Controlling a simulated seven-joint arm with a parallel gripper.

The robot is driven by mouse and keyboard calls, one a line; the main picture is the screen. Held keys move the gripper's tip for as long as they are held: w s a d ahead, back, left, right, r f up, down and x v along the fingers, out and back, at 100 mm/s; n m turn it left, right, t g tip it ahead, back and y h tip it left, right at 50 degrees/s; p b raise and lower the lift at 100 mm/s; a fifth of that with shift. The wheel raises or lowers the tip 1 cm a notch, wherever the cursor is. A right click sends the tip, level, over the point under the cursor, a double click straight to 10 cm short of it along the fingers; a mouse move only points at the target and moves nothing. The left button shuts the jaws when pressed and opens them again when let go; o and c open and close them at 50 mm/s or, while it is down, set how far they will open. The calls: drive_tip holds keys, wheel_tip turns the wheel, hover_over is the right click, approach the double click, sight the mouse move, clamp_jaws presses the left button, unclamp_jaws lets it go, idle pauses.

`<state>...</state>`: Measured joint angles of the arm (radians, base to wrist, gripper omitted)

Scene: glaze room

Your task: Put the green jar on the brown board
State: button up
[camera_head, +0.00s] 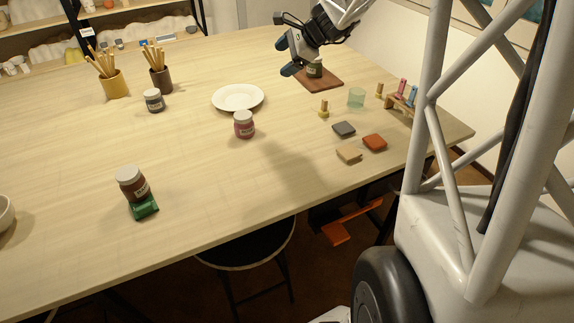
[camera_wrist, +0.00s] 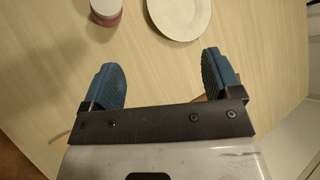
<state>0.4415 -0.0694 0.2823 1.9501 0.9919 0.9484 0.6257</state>
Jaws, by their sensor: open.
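The green jar (camera_head: 315,68) has a pale lid and stands upright on the brown board (camera_head: 322,84), at the back right of the table. My gripper (camera_head: 285,56) is open and empty, apart from the jar. In the head view it shows just left of the jar, with the arm partly over the board. In the wrist view both blue fingers are spread wide with nothing between them (camera_wrist: 160,62). The green jar is not visible in the wrist view.
A white plate (camera_head: 238,97) and a pink jar (camera_head: 244,125) stand at mid-table. Wooden pegs, a green glass (camera_head: 356,98) and several small tiles (camera_head: 374,142) lie right of them. A brown jar (camera_head: 132,184) on a green base (camera_head: 145,208) stands front left, with free table between.

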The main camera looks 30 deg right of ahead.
drive_tip(key=s+a+n+g+h, duration=0.1)
drive_tip(key=s+a+n, duration=0.45)
drive_tip(key=s, duration=0.35)
drive_tip(key=s+a+r+n+g+h, duration=0.1)
drive_tip(key=s+a+n+g+h, duration=0.1)
drive_tip(key=s+a+n, duration=0.5)
drive_tip(key=s+a+n+g+h, duration=0.1)
drive_tip(key=s+a, duration=0.4)
drive_tip(key=s, duration=0.6)
drive_tip(key=s+f+n+h, duration=0.2)
drive_tip(key=s+n, duration=0.3)
drive_tip(key=s, duration=0.5)
drive_tip(key=shift+s+a+h, duration=0.2)
drive_tip(key=shift+h, duration=0.2)
